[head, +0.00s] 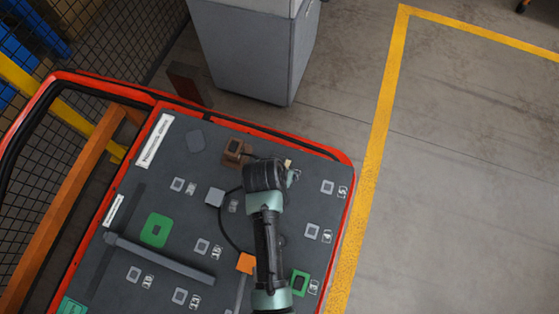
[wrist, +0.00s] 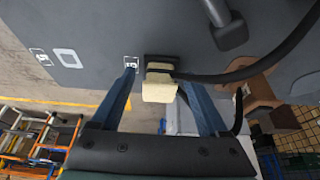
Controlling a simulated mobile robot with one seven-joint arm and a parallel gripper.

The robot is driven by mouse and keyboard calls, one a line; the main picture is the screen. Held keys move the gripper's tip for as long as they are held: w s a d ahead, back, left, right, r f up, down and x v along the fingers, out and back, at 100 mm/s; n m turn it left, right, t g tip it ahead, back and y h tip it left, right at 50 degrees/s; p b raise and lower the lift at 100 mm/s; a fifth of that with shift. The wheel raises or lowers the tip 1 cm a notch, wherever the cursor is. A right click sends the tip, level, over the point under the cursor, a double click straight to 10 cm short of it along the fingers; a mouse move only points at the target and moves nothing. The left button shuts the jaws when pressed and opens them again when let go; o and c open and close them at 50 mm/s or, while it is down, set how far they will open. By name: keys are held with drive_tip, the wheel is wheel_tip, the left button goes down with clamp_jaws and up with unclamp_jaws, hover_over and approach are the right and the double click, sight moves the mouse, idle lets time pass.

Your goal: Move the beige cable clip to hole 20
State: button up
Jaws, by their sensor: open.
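The beige cable clip (wrist: 158,88) is seated at the dark panel (wrist: 220,62), with a black cable (wrist: 215,77) running from it to the right. In the head view only a small beige bit of the clip (head: 288,163) shows beyond my wrist. My gripper (wrist: 160,80) is open, with one blue finger on each side of the clip; whether either touches it I cannot tell. In the head view my arm hides most of the gripper (head: 292,175). Several square holes with number labels dot the panel (head: 190,240); I cannot read which one is 20.
A brown block (head: 236,152), a grey block (head: 215,197) and an orange block (head: 246,262) lie along the cable. A long grey bar (head: 160,257) and a green square frame (head: 156,229) are at left. A red rail (head: 255,128) edges the panel. Open floor lies right.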

drive_tip(key=shift+f, duration=0.25)
clamp_jaws()
idle(0.6)
idle(1.3)
drive_tip(key=shift+r+p, duration=0.45)
idle(0.3)
drive_tip(key=c, duration=0.7)
unclamp_jaws()
clamp_jaws()
drive_tip(key=shift+r, duration=0.1)
